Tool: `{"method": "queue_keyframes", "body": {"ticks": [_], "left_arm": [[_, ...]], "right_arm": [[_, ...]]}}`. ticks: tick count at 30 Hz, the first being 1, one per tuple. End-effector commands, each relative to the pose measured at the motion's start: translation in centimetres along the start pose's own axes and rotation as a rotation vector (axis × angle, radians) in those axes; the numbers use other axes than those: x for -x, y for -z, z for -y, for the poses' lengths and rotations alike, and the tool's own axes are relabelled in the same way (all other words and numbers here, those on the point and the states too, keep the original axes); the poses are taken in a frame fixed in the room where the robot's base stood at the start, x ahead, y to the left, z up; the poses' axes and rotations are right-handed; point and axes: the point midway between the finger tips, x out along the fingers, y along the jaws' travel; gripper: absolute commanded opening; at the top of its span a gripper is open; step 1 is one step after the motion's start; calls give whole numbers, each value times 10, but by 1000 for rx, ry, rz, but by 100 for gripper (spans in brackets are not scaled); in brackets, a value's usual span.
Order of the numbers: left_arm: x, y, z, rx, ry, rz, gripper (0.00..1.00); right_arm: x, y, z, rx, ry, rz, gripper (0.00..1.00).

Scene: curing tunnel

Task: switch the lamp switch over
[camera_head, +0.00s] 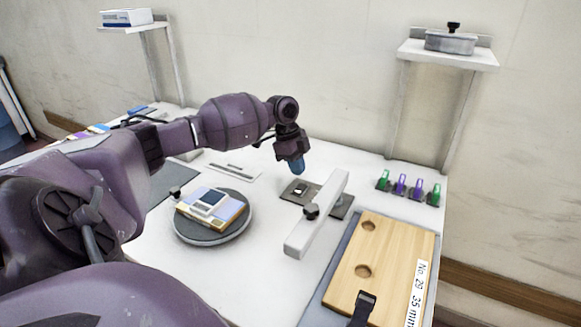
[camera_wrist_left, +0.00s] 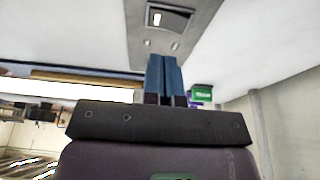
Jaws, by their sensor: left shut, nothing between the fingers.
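The lamp switch (camera_head: 300,189) is a small black-framed rocker with a white part, set on a flat grey plate (camera_head: 290,197) on the white table. In the left wrist view the switch (camera_wrist_left: 170,18) lies beyond my fingertips, with its white patch towards the left of the black frame. My left gripper (camera_head: 298,170) has blue fingers pointing down, just above and behind the switch. In the left wrist view the fingers (camera_wrist_left: 163,58) are closed together and empty. I see a gap to the switch there. My right gripper is in neither view.
A white bar (camera_head: 325,210) with a black knob stands just right of the switch. A round turntable (camera_head: 210,236) carrying a stacked device is at left. A wooden board (camera_head: 390,270) lies at front right. Several green and purple pieces (camera_head: 401,184) stand behind it.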

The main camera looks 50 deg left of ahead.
Motion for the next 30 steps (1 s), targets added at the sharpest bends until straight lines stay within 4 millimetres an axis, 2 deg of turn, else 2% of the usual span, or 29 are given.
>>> {"method": "queue_keyframes", "body": {"ticks": [1, 6, 13, 18, 30], "left_arm": [[16, -1, -1, 0, 8, 1, 0], [47, -2, -8, 1, 6, 1, 0], [80, -2, -15, 2, 3, 2, 0], [92, -2, -17, 1, 3, 1, 0], [93, -2, -17, 1, 1, 2, 0]], "right_arm": [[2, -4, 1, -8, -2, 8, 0], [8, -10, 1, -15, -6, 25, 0], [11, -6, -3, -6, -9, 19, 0], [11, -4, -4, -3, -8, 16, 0], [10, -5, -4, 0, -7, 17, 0]]}}
